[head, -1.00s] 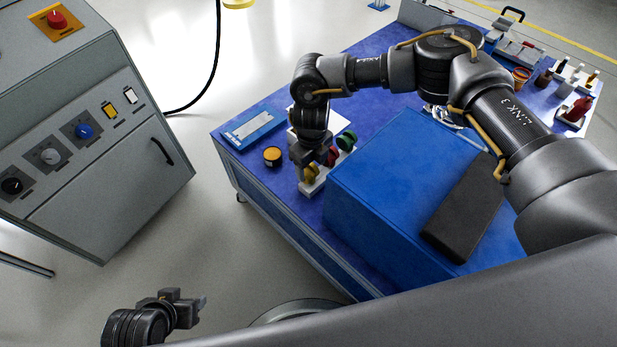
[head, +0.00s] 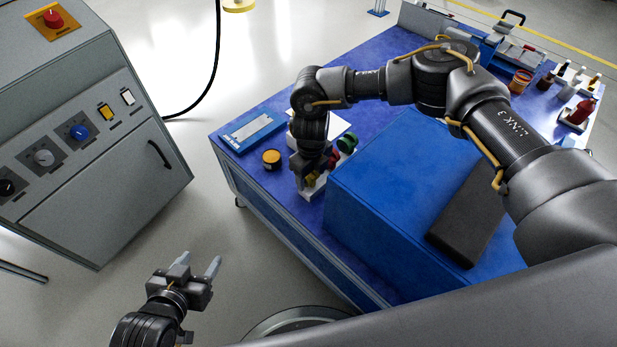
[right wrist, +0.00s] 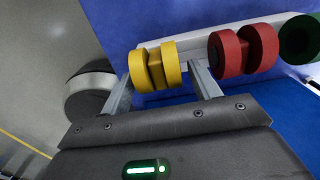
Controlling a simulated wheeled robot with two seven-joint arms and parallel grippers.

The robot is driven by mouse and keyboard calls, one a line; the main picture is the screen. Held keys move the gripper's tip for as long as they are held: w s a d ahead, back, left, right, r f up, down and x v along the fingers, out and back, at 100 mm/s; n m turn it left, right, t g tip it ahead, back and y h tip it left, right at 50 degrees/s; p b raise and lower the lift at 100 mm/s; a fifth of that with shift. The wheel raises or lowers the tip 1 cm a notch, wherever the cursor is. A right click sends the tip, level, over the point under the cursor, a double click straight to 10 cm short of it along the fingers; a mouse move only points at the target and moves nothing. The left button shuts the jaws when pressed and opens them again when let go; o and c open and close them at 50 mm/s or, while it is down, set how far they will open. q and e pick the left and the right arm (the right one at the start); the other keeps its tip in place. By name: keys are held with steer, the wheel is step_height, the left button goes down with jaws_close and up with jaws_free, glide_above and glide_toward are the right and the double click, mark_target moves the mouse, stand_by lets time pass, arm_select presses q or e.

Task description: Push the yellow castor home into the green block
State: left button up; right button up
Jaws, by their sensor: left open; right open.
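The yellow castor (right wrist: 155,66) has twin wheels and sits on a pale rack (right wrist: 205,45) in the right wrist view. It also shows in the head view (head: 309,180), partly covered by my right gripper. My right gripper (right wrist: 163,75) is open, with one finger on each side of the yellow castor; I cannot tell whether they touch it. A red castor (right wrist: 243,50) and a green round piece (right wrist: 301,39) stand beside it on the rack. I cannot make out a green block. My left gripper (head: 199,262) is open and empty over the floor, away from the table.
A large blue box (head: 385,180) stands just right of the rack on the blue table (head: 375,50). A round orange-topped pot (head: 271,158) and a blue tray (head: 252,131) lie to the left. A grey control cabinet (head: 105,180) stands at far left.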

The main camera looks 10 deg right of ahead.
steer(key=c, duration=0.9)
steer(key=shift+o, duration=0.2)
steer(key=shift+r, duration=0.1)
steer(key=shift+r+p, duration=1.3)
steer(key=shift+r, duration=0.4)
steer(key=shift+r+p, duration=1.45)
steer(key=shift+r, duration=0.5)
